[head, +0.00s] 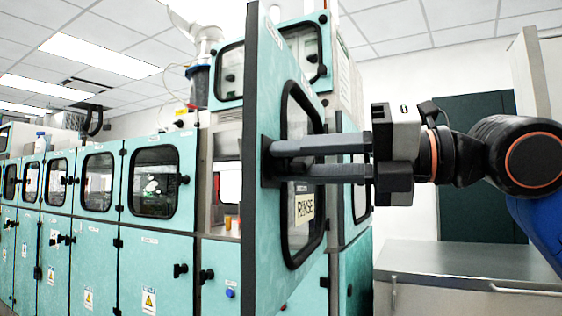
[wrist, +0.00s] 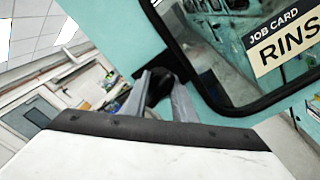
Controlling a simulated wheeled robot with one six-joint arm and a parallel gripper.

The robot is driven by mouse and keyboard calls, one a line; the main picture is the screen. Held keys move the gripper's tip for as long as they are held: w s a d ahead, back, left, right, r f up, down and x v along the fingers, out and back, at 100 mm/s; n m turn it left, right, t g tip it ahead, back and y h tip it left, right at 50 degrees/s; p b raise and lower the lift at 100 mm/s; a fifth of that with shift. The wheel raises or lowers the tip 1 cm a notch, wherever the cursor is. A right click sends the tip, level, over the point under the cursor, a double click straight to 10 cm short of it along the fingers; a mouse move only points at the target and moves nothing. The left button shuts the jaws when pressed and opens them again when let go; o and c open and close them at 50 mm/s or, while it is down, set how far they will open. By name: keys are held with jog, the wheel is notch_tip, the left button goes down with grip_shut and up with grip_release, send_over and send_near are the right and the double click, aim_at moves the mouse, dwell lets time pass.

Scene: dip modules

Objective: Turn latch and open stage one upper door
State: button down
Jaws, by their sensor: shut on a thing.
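The teal upper door (head: 262,225) stands swung open toward me in the head view, with its dark edge facing left and a black-framed window (head: 303,225) in it. The black latch (head: 267,160) is near the door's edge. My gripper (head: 275,160) reaches in from the right with its two long grey fingers around the latch, shut on it. In the wrist view my gripper (wrist: 160,95) has its fingers at the dark latch (wrist: 188,68) beside the window frame, and the fingertips partly hide it. A job card (wrist: 285,42) reading "RINS" shows on the window.
A row of teal cabinets with windows and black latches (head: 185,180) runs to the left. The open compartment beside the door holds small orange items (head: 232,222). A grey metal bench (head: 460,265) stands below my arm at right.

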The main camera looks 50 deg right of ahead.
jog(key=shift+s, duration=0.1)
jog(key=c, duration=1.5)
grip_release()
jog(key=shift+o, duration=0.2)
jog(key=shift+s+d, duration=0.1)
jog(key=v, duration=1.7)
jog(key=shift+s, duration=0.1)
